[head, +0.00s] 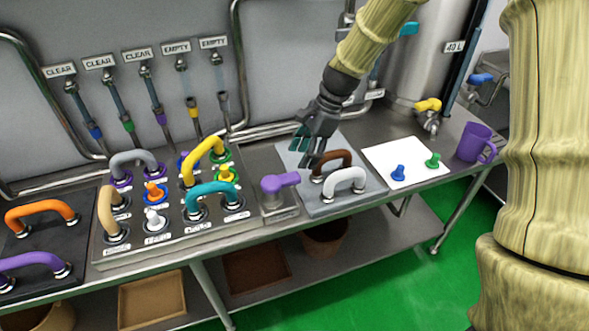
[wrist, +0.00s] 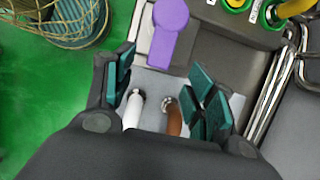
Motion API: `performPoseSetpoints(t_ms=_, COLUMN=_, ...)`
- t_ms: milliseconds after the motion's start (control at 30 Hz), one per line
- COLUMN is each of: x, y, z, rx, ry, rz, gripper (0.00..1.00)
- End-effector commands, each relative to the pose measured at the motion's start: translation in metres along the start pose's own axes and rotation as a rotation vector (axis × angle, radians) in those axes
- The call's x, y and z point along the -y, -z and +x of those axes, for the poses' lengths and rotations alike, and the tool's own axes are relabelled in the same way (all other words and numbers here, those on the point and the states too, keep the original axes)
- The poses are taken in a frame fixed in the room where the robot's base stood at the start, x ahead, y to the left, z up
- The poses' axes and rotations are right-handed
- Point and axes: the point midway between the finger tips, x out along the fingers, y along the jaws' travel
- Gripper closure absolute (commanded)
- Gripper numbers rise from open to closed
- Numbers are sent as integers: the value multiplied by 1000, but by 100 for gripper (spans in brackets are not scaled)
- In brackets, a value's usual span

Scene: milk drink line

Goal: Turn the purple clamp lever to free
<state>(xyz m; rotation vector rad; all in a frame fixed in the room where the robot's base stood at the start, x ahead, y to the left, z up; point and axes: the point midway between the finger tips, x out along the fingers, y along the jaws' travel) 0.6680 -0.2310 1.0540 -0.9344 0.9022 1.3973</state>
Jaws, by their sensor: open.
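The purple clamp lever (head: 281,183) sits on a small grey block between the panel of coloured handles and a grey plate. Its arm points right in the head view. In the wrist view the purple lever (wrist: 168,32) lies ahead of the fingers, toward the top of the picture, apart from them. My gripper (head: 306,148) hangs above the grey plate, to the right of the lever and higher. In the wrist view my gripper (wrist: 166,95) is open, with teal fingertips spread and nothing between them touching. A label on the lever's block is too small to read.
A brown handle (head: 333,162) and a white handle (head: 345,180) stand on the grey plate (head: 312,203) below my gripper. A teal handle (head: 212,190) and yellow handle (head: 203,147) rise left of the lever. A white sheet (head: 388,150) with two small pegs and a purple mug (head: 474,143) are at right.

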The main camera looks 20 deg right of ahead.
Motion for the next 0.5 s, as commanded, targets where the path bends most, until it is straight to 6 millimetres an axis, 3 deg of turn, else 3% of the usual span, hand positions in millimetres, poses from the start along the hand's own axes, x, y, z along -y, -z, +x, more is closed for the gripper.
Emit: performPoseSetpoints(t_ms=500, x=0, y=0, z=60, rx=0, ry=-1, rz=0, gripper=45)
